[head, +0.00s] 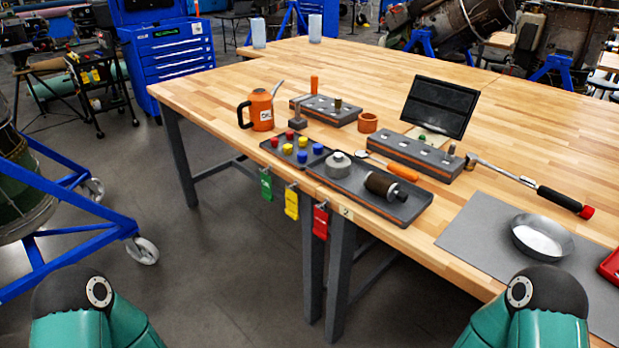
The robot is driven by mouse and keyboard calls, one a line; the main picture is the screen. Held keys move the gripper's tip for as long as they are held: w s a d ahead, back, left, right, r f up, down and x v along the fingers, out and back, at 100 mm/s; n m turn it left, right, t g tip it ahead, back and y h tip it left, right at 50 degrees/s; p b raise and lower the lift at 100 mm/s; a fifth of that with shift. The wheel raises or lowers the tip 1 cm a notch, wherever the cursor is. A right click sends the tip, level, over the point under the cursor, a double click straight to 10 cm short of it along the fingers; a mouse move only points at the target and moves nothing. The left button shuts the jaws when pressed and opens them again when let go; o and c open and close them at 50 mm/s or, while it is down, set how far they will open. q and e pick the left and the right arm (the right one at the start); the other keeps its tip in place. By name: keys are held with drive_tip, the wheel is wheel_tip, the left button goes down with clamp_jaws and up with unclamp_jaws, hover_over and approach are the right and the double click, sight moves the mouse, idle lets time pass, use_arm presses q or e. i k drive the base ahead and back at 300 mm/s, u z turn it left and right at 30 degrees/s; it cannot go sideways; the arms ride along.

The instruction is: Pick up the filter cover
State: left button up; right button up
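A grey round cover with a small knob on top (338,165), which looks like the filter cover, sits in the left part of a dark tray (408,213) near the table's front edge. A dark brown cylinder with metal ends (386,186), perhaps the filter, lies on its side in the same tray, to the right of the cover and apart from it. Only green and black links of my two arms show at the bottom left and bottom right. Neither gripper is in view.
A smaller tray with coloured caps (276,153) is left of the cover. An orange-handled tool (398,171) and a grey block (415,157) lie behind it. Tags (320,221) hang from the front edge. A torque wrench (540,191) and metal bowl (541,238) are to the right.

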sight(338, 165)
drive_tip(key=u, duration=0.4)
drive_tip(key=k, duration=0.1)
drive_tip(key=z, duration=0.55)
drive_tip(key=i, duration=0.75)
drive_tip(key=u, duration=0.3)
drive_tip(key=k, duration=0.5)
drive_tip(key=u, duration=1)
drive_tip(key=i, duration=1.8)
drive_tip(key=z, duration=0.05)
